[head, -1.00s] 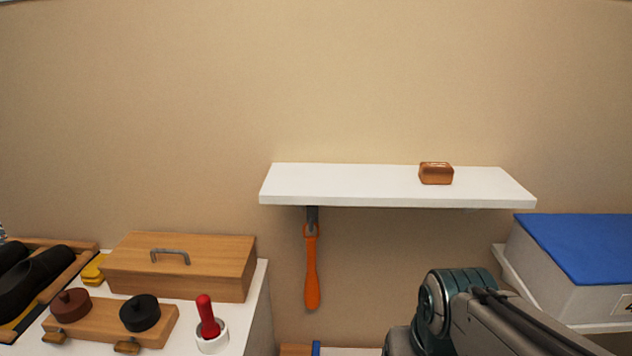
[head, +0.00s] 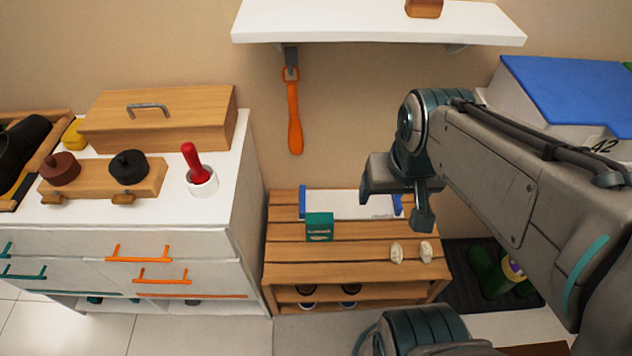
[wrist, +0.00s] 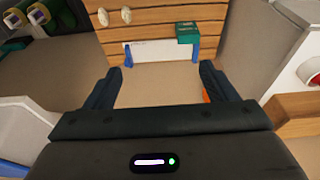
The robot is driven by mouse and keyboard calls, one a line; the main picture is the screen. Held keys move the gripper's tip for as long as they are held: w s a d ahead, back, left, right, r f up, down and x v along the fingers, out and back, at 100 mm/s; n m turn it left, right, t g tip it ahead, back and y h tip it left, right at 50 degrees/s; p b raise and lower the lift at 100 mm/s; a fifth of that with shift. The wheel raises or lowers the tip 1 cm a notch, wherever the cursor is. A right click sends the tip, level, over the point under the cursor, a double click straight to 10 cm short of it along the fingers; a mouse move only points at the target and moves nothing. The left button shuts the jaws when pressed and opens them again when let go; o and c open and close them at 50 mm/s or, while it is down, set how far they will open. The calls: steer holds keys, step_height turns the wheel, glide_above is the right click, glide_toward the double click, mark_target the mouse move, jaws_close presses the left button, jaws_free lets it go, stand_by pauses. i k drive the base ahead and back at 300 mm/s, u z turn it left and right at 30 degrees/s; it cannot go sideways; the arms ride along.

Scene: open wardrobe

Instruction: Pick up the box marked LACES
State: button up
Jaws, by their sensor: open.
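A small teal box (head: 319,227) with a pale marking stands on the slatted wooden bench (head: 285,268); its lettering is too small to read. It also shows in the wrist view (wrist: 187,32), at the upper right of the picture. Behind it is a long white item with blue ends (head: 350,204), with small unreadable print. My gripper (head: 395,206) is above the bench's right back part, to the right of the teal box and apart from it. In the wrist view my gripper (wrist: 161,74) has its fingers spread with nothing between them.
Two small pale objects (head: 411,252) lie on the bench's right half. A white drawer unit (head: 215,245) stands left. A white shelf (head: 380,22) and a hanging orange tool (head: 294,115) are above. A blue-lidded box (head: 570,95) is at right.

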mark_target(319, 226)
steer(key=z, duration=2.05)
steer(key=k, duration=1.15)
steer(key=u, duration=2.05)
steer(key=i, duration=0.5)
steer(key=z, duration=0.15)
